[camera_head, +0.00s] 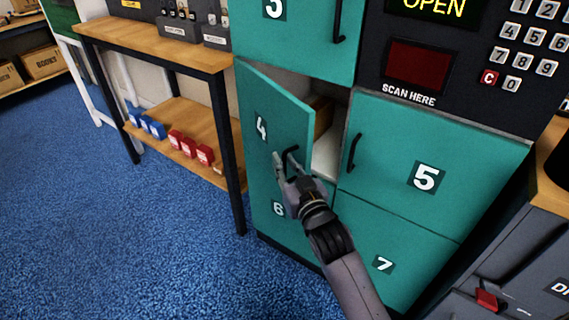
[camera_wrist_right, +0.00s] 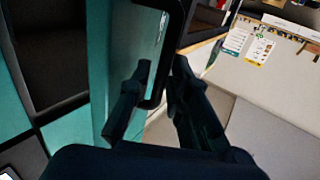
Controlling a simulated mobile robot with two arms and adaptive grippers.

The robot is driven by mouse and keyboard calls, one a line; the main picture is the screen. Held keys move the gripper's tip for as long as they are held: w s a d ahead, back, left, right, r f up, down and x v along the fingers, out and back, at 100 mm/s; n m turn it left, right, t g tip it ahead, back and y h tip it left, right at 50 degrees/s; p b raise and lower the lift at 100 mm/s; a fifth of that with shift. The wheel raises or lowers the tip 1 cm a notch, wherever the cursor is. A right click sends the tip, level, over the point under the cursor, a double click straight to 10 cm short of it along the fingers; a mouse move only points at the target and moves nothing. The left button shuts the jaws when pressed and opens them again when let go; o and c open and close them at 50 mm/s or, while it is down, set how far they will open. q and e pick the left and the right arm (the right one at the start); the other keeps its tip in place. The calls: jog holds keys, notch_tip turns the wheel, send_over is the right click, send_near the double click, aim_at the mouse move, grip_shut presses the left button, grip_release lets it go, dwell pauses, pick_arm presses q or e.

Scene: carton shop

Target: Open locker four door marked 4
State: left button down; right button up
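The teal locker door marked 4 (camera_head: 290,115) is hinged at the left and stands partly open, its free edge swung out toward me. Its dark handle (camera_head: 291,152) is near that free edge. My right gripper (camera_head: 284,163) is at this handle. In the right wrist view the handle (camera_wrist_right: 174,40) runs between the two fingers of the right gripper (camera_wrist_right: 162,62); gaps show, so the fingers are around it but look open. Inside the locker a brown carton (camera_head: 321,117) partly shows on a pale floor (camera_head: 326,152). My left gripper is not in view.
Shut doors 5 (camera_head: 470,165), 6 (camera_head: 268,205), 7 (camera_head: 410,255) and 3 (camera_head: 300,35) surround the opening. A keypad panel (camera_head: 520,55) is above right. A wooden shelf table (camera_head: 160,48) stands left of the lockers. Blue carpet (camera_head: 130,250) is clear at the front left.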

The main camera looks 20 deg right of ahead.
jog(key=shift+w, duration=0.3)
jog(key=shift+c, duration=0.5)
grip_shut()
